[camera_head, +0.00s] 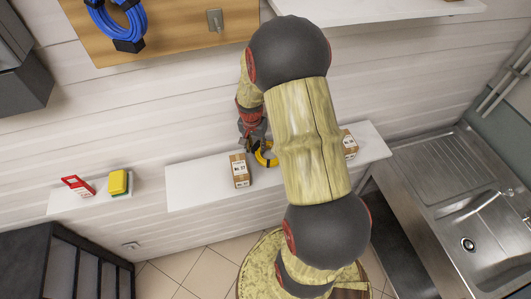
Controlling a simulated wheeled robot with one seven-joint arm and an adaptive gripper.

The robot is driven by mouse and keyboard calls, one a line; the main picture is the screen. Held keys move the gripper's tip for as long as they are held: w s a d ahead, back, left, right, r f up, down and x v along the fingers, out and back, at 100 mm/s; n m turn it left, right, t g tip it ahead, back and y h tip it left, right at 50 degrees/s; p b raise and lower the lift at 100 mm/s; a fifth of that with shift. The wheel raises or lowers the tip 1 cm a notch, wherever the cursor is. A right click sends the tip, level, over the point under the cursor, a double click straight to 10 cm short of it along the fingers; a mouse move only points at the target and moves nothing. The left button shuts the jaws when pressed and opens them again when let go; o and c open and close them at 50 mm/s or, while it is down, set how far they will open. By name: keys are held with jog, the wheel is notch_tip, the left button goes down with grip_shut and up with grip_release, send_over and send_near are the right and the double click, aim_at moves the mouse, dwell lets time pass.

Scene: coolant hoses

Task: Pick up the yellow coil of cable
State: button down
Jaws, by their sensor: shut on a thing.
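The yellow coil of cable (262,160) shows at the middle of the white shelf, partly hidden by my arm. It is a small yellow ring with a dark band. My gripper (256,145) points down over it and is shut on it at the coil's upper left. I cannot tell whether the coil still touches the shelf.
The white shelf (195,187) holds a brown box (240,170) close left of the coil and another brown box (349,144) to the right. A smaller shelf at left holds a red-and-white item (77,185) and a yellow block (118,182). A blue coil (117,22) hangs on a wooden board.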

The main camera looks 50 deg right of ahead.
jog(key=shift+w+r, duration=0.1)
jog(key=shift+r, duration=0.05)
jog(key=shift+r, duration=0.2)
jog(key=r, duration=0.3)
jog(key=shift+s+a, duration=0.1)
jog(key=shift+s, duration=0.1)
jog(key=s+a+r+b, duration=0.2)
jog(key=s+a+r, duration=0.5)
jog(key=s+r, duration=0.2)
jog(key=shift+s+a+r+b, duration=0.2)
jog(key=shift+s+a+b, duration=0.2)
jog(key=shift+s, duration=0.7)
jog(key=shift+s, duration=0.1)
